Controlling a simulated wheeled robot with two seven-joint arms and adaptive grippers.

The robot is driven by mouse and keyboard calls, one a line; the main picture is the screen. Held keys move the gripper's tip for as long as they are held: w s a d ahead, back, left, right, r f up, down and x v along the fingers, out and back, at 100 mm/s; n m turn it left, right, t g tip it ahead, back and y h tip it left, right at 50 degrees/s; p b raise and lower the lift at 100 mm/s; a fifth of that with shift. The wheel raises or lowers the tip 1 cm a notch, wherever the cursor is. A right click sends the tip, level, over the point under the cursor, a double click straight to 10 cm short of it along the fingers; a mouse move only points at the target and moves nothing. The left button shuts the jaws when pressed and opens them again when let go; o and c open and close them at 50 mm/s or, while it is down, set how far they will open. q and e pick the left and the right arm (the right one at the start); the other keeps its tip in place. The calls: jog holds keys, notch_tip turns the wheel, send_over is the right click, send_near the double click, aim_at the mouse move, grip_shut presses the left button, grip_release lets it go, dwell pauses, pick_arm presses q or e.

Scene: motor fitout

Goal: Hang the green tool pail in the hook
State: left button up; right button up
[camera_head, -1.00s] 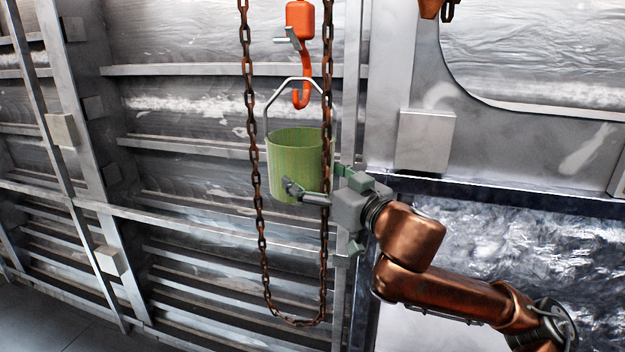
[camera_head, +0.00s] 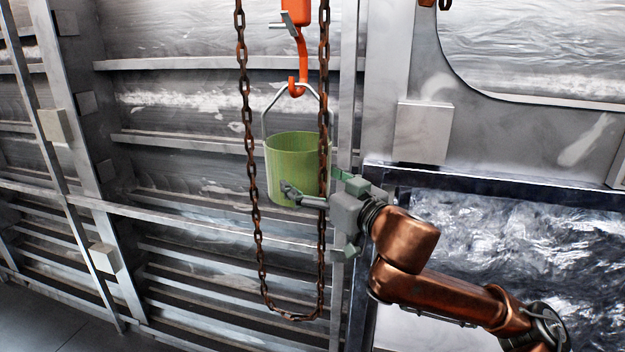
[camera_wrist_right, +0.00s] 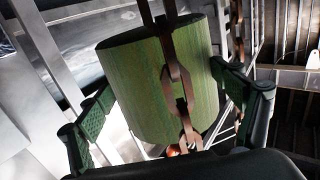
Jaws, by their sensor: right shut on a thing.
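The green tool pail (camera_head: 287,163) hangs upright in the middle of the head view, its grey wire handle (camera_head: 265,118) raised. The orange hook (camera_head: 299,78) is directly above it, and the handle's top meets the hook's curved end in the picture. I cannot tell whether the handle rests in the hook. My right gripper (camera_head: 308,188) is shut on the pail's body from the right. In the right wrist view, its green-padded fingers flank the pail (camera_wrist_right: 145,85). The far finger is mostly hidden in the head view. My left gripper is not in view.
A rusty chain loop (camera_head: 250,180) hangs around the pail in the head view. Its right strand crosses before the pail and gripper, and it passes between pail and palm in the wrist view (camera_wrist_right: 178,90). A ribbed metal wall (camera_head: 190,210) stands behind.

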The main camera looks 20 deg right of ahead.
jog(key=shift+r, duration=0.15)
jog(key=o, duration=2)
jog(key=shift+s, duration=0.1)
jog(key=shift+f, duration=0.25)
jog(key=v, duration=0.7)
jog(key=shift+s+r, duration=0.1)
jog(key=shift+s, duration=0.1)
